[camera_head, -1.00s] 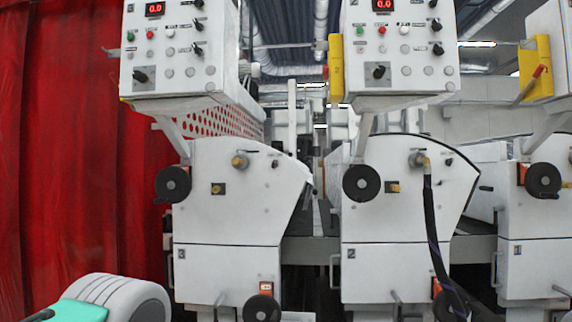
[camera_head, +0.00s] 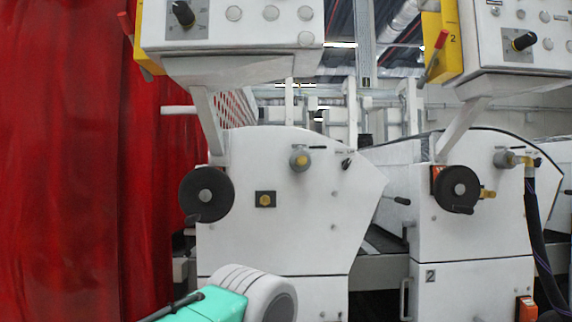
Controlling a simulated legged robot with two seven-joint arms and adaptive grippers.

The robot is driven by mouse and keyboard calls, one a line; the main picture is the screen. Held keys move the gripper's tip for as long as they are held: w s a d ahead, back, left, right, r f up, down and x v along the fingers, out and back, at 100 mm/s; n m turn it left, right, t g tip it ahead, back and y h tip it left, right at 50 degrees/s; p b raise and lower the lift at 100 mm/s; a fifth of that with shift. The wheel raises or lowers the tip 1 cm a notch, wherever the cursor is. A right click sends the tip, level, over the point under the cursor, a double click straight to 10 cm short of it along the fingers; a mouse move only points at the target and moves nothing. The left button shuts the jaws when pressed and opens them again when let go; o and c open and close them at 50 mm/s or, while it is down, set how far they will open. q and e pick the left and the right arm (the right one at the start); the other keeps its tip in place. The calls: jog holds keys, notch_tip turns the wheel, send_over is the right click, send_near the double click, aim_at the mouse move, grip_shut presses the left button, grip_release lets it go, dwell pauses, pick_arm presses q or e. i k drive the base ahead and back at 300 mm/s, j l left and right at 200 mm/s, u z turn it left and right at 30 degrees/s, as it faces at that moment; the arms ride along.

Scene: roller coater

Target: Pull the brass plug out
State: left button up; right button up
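A brass-coloured round fitting with a grey collar (camera_head: 300,159) sticks out near the top of the left white machine panel. This looks like the brass plug, though I cannot be sure. A square dark plate with a brass centre (camera_head: 265,199) is lower on the same panel. A teal and white part of my arm (camera_head: 255,292) shows at the bottom, apart from the fittings. Neither gripper is in view.
Black handwheels (camera_head: 206,193) and (camera_head: 456,190) stick out from the machines. Control boxes (camera_head: 232,40) and (camera_head: 524,50) overhang above. A red curtain (camera_head: 70,170) hangs at the left. A gap with a dark walkway (camera_head: 380,240) lies between the machines.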

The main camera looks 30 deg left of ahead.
aim_at(301, 160)
jog(key=i+j, duration=0.1)
jog(key=j, duration=1.5)
